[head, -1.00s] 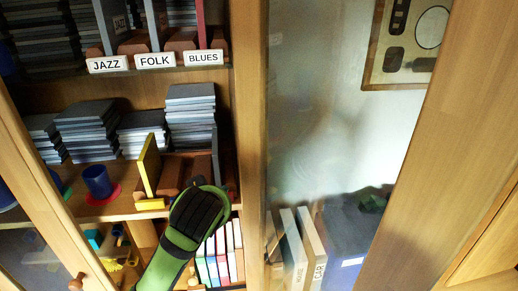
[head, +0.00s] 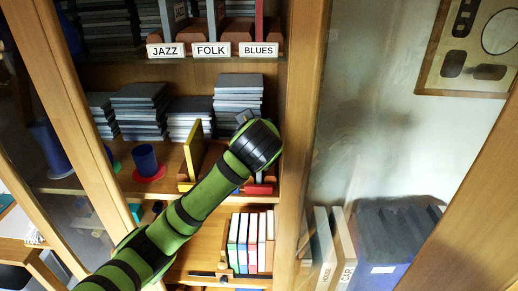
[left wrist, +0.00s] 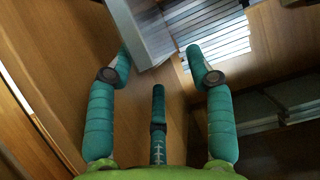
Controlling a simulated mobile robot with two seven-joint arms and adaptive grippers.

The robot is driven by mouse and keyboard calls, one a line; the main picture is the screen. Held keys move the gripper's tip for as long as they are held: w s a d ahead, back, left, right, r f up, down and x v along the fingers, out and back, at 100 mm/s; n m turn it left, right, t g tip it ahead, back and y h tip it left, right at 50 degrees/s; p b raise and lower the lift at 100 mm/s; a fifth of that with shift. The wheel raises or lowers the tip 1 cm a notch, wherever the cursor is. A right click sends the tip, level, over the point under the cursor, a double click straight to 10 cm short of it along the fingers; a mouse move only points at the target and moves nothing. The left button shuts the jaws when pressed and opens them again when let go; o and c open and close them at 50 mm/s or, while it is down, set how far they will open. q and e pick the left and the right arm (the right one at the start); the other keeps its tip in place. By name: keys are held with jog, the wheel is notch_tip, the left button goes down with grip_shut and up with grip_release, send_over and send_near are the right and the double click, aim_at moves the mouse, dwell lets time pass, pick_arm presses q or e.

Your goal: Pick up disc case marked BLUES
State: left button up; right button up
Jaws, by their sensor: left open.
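A white BLUES label (head: 259,49) is on the upper shelf edge, with a thin red case (head: 259,15) upright above it. My left arm reaches in from the lower left, its wrist before the middle shelf, below that label; its fingers are hidden in the head view. In the left wrist view my left gripper (left wrist: 160,62) is open, its teal fingers spread. A grey case (left wrist: 143,30) stands close ahead, by the left fingertip; touching or not, I cannot tell. A grey case corner (head: 243,116) shows just above my wrist in the head view. I can read no marking on it.
A yellow case (head: 193,150) stands upright left of my wrist. Stacks of grey cases (head: 140,110) fill the shelf behind. A blue cup (head: 146,159) stands on a red disc. JAZZ (head: 165,51) and FOLK (head: 210,50) labels are above. A wooden cabinet post (head: 296,130) stands at right.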

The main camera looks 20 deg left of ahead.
pick_arm(q)
jog(key=shift+w+p, duration=0.35)
jog(key=shift+w, duration=0.05)
jog(key=p+x, duration=0.2)
jog(key=x, duration=0.1)
jog(key=shift+w, duration=0.45)
jog(key=shift+w+a+f, duration=0.2)
jog(key=shift+w+f, duration=0.1)
jog(key=shift+w, duration=0.05)
jog(key=shift+s+d, duration=0.1)
grip_shut()
